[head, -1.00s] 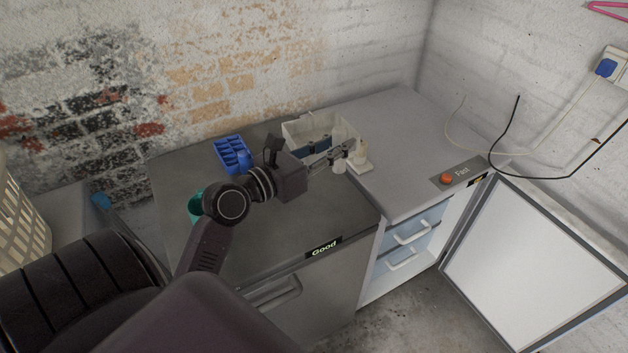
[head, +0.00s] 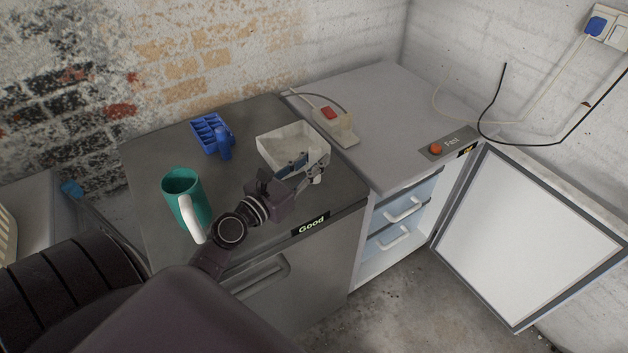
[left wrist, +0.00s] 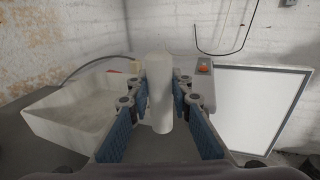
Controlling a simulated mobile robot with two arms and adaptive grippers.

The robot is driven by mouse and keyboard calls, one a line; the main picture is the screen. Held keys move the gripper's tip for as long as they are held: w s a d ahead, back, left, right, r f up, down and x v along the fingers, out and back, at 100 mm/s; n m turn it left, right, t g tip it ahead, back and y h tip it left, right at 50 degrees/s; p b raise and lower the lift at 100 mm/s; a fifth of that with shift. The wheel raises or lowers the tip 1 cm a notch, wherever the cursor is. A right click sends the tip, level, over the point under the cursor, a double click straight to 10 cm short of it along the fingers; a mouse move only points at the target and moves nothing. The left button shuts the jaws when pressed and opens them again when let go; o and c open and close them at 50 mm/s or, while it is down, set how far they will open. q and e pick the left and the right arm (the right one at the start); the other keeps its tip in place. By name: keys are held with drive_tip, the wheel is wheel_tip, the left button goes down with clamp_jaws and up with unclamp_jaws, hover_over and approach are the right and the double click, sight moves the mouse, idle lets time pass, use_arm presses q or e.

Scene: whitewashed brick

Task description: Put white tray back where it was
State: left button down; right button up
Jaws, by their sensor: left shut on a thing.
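The white tray (head: 278,145) is a shallow open box at the front right of the dark grey cabinet top, near the "Good" label. In the left wrist view the tray (left wrist: 62,118) is left of the fingers and looks empty. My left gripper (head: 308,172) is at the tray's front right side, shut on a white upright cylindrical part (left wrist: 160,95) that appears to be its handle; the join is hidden. Whether the tray's base touches the cabinet top is unclear. My right gripper is not in view.
A green mug (head: 181,186) with a white handle and a blue compartment holder (head: 205,137) stand left of the tray. A white socket block (head: 338,127) with a red switch lies behind right. The right cabinet top (head: 395,110) is mostly clear; its white door (head: 530,235) hangs open.

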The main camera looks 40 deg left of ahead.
use_arm(q)
wheel_tip(320, 180, down, 4)
drive_tip(key=b, duration=0.3)
drive_tip(key=shift+f, duration=0.1)
drive_tip(key=shift+f, duration=0.15)
drive_tip(key=c, duration=1.7)
unclamp_jaws()
drive_tip(key=shift+c, duration=0.2)
